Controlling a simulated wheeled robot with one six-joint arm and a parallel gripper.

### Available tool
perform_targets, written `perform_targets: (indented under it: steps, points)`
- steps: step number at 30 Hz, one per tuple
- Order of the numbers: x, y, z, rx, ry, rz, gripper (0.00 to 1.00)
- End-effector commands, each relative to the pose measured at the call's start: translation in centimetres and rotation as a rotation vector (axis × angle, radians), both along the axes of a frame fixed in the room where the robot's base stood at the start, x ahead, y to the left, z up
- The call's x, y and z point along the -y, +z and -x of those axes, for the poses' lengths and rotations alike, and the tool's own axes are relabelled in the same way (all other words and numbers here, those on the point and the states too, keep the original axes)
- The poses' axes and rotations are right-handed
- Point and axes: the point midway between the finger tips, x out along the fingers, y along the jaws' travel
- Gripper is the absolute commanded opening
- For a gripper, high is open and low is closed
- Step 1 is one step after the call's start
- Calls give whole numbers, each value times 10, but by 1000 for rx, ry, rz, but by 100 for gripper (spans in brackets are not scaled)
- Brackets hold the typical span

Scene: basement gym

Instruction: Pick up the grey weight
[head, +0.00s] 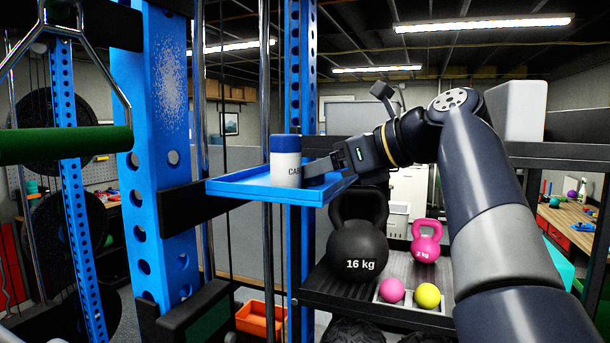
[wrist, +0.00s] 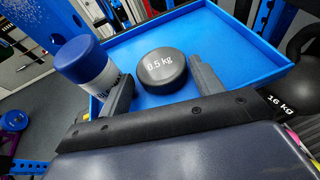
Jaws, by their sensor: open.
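The grey weight (wrist: 163,72) is a short dark grey cylinder marked 0.5 kg. In the wrist view it sits on the blue tray (wrist: 225,40). My gripper (wrist: 160,78) is open, with one finger to the left of the weight and one to the right. The weight lies between the fingers, and I cannot tell whether either touches it. In the head view my gripper (head: 318,168) reaches over the right part of the tray (head: 240,188).
A white bottle with a blue cap (head: 285,163) stands on the tray, close to my left finger in the wrist view (wrist: 85,65). Blue rack uprights (head: 163,150) stand beside the tray. A black 16 kg kettlebell (head: 357,245) stands on a shelf lower right.

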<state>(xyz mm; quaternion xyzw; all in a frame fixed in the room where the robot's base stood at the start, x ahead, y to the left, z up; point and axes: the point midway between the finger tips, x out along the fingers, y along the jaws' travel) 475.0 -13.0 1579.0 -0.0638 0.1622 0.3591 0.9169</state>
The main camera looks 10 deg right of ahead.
Motion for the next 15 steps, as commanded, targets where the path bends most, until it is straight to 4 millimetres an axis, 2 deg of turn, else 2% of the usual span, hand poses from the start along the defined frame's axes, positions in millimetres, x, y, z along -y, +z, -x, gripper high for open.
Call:
perform_targets:
  steps: [6,13,15]
  points:
    - [-13,-7,-14,0,2,-1,62]
    - [-13,-7,-15,0,-1,0,62]
    - [-13,-7,-15,0,-1,0,58]
